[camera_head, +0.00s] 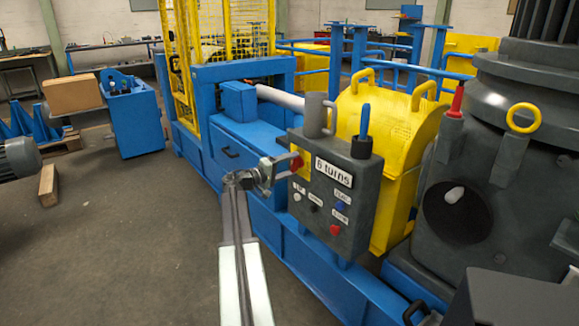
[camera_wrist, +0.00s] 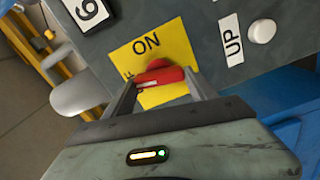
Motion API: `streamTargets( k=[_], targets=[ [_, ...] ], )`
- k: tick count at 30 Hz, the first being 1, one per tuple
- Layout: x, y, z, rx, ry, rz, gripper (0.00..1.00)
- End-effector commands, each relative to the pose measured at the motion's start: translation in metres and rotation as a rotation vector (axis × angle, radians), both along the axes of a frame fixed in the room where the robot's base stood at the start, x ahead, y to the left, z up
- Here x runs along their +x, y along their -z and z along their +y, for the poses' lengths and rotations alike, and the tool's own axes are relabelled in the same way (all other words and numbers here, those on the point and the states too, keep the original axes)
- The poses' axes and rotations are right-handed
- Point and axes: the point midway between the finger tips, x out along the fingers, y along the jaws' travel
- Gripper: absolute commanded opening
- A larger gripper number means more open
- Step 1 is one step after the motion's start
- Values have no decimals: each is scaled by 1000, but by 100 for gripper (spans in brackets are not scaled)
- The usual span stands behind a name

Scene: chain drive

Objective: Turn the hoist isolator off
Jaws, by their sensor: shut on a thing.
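The hoist isolator is a red knob (camera_head: 297,161) on a yellow plate at the upper left of a grey control box (camera_head: 358,205). In the wrist view the red knob (camera_wrist: 160,76) sits on the yellow plate (camera_wrist: 172,44), with the word ON printed beside it. Another label at the plate's left edge is mostly hidden. My gripper (camera_head: 287,168) reaches the box from the left. In the wrist view its two fingers (camera_wrist: 160,88) are shut on the red knob, one on each side. The fingers cover part of the plate.
The box also carries a "6 turns" sign (camera_head: 334,173), a red button (camera_head: 335,229), a blue button (camera_head: 339,206) and a white button (camera_head: 297,197). In the wrist view a white button (camera_wrist: 262,31) lies beside UP. A blue-handled lever (camera_head: 364,121) stands on top. Open floor lies left.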

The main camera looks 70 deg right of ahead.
Motion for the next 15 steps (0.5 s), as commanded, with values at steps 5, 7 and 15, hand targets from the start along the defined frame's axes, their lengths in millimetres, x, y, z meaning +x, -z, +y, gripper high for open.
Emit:
streamTargets(
  k=[5, 7, 15],
  targets=[
    [3, 0, -2, 56, -8, 95, 25],
    [3, 0, -2, 74, -8, 122, 25],
    [3, 0, -2, 115, -8, 186, 25]
  ],
)
